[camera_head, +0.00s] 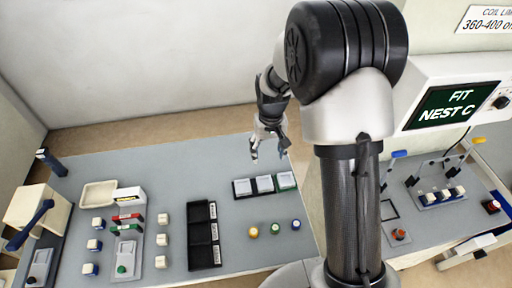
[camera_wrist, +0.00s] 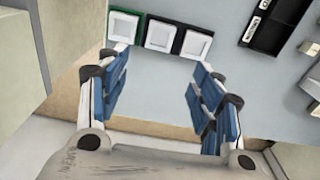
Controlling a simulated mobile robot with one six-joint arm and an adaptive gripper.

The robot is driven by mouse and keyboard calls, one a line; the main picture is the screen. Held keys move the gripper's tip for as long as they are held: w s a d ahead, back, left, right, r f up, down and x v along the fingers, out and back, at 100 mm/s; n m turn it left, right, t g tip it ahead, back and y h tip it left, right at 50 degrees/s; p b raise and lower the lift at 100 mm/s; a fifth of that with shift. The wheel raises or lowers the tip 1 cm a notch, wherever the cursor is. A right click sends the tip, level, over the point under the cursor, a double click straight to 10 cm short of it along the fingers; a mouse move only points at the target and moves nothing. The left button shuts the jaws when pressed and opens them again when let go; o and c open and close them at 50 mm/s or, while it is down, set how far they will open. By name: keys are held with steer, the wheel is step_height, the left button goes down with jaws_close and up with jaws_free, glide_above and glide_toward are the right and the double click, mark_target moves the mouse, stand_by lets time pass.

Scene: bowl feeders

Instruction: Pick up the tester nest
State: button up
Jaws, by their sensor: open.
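Three square pale pieces that look like nests sit in a row near the table's far right edge. The left one (camera_head: 242,187) and middle one (camera_head: 264,184) have black frames, and the right one (camera_head: 286,180) has a green frame. In the wrist view the green-framed one (camera_wrist: 123,27) is at left, then two black-framed ones (camera_wrist: 161,36) (camera_wrist: 195,46). I cannot read any letter on them. My gripper (camera_head: 269,150) is open and empty, above the table's far side, apart from the row. Its blue-padded fingers (camera_wrist: 163,90) are spread in the wrist view, with the row beyond them.
A tester screen (camera_head: 458,105) reads "FIT NEST C". A black tray (camera_head: 203,258) with labelled compartments lies left of the row; several coloured buttons (camera_head: 276,227) lie in front. Small parts and fixtures fill the left of the table (camera_head: 170,160). Its far middle is clear.

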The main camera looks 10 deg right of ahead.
step_height(320, 180, down, 2)
steer(key=w, duration=0.1)
steer(key=b, duration=0.4)
glide_above(265, 183)
steer(key=f, duration=1.2)
steer(key=shift+s+f, duration=0.2)
steer(key=shift+f, duration=0.15)
step_height(265, 183, down, 5)
steer(key=shift+w+a+f+b, duration=0.1)
steer(key=shift+f+b, duration=0.05)
steer(key=shift+b, duration=0.75)
steer(key=shift+c, duration=0.4)
steer(key=c, duration=0.8)
